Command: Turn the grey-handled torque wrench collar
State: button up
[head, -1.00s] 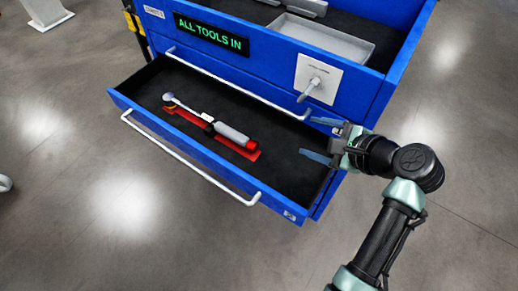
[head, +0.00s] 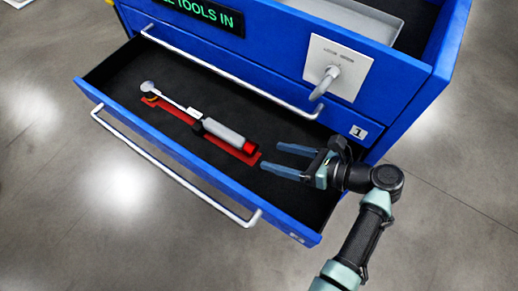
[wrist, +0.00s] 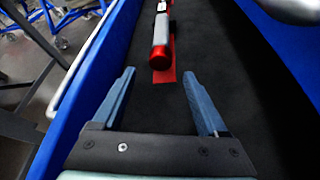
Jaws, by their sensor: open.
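The torque wrench (head: 212,127) lies in the open drawer, with a grey handle and a red collar (head: 249,147) at the handle's near end. A red strip (head: 184,115) lies under it on the dark drawer floor. In the wrist view the red collar (wrist: 160,49) faces me, ahead of my fingers, and the rest of the wrench runs away out of the frame. My gripper (head: 287,161) is open and empty over the right part of the drawer. Its two blue fingers point toward the collar and are apart from it.
The blue drawer front with its white handle bar (head: 165,170) borders the near side. Above the drawer's back are another white bar (head: 225,75) and a panel with a grey lever (head: 327,83). The drawer floor (head: 290,195) is clear beside my gripper.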

aim_at(255, 151)
jog(key=b+x, duration=0.1)
jog(key=x, duration=0.5)
grip_shut()
dwell(0.3)
